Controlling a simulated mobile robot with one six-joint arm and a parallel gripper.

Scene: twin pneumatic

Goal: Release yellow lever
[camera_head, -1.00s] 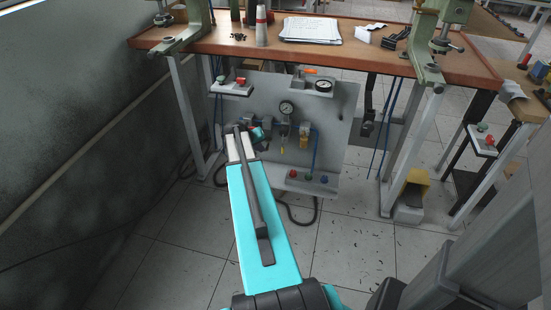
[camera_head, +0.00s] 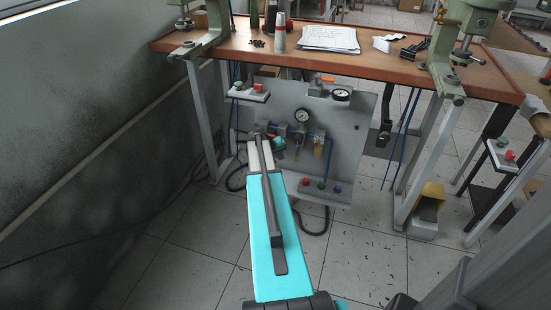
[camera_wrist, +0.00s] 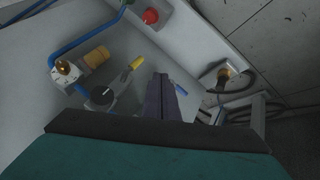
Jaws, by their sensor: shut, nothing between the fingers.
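The yellow lever (camera_wrist: 133,66) shows in the wrist view as a short yellow grip slanting up to the right, on a light valve body. My gripper (camera_wrist: 164,82) is shut and empty, its dark fingers just right of and below the lever in the picture, apart from it. A black round knob (camera_wrist: 101,93) is left of the fingers. In the head view my arm reaches down to the grey pneumatic panel (camera_head: 345,140) under the bench, and it hides my fingers. I cannot make out the lever for certain there.
A pressure gauge (camera_head: 302,116) and a row of buttons (camera_head: 322,186) are on the panel. Blue tubing (camera_wrist: 88,36) and a red button (camera_wrist: 150,15) are near the lever. The wooden bench (camera_head: 380,62) overhangs the panel.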

